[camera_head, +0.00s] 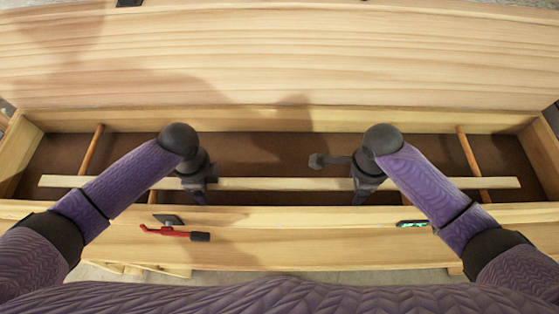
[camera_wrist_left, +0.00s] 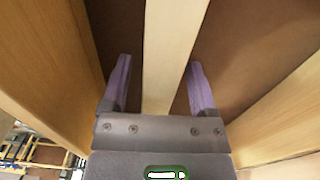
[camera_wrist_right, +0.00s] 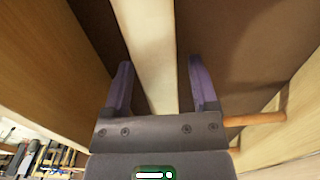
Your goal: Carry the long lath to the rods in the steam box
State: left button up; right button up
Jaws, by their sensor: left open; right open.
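The long pale lath (camera_head: 270,184) lies lengthwise inside the open wooden steam box (camera_head: 300,216), across the rods. One rod (camera_head: 92,148) shows at the left and another rod (camera_head: 470,150) at the right. My left gripper (camera_head: 196,192) is open, with its fingers on either side of the lath; the left wrist view shows the lath (camera_wrist_left: 170,50) between them with gaps. My right gripper (camera_head: 362,192) is open around the lath too; in its wrist view the lath (camera_wrist_right: 148,50) runs between the fingers, and a rod (camera_wrist_right: 255,119) shows beside it. Whether fingers touch the lath is unclear.
The raised lid (camera_head: 280,55) stands behind the box. A red-handled latch (camera_head: 175,233) is on the front wall at the left, and a small green-lit device (camera_head: 412,224) is at the right.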

jog(key=shift+r, duration=0.15)
pick_arm(q)
notch_tip(320, 180, up, 12)
pick_arm(e)
notch_tip(320, 180, up, 12)
dwell(0.5)
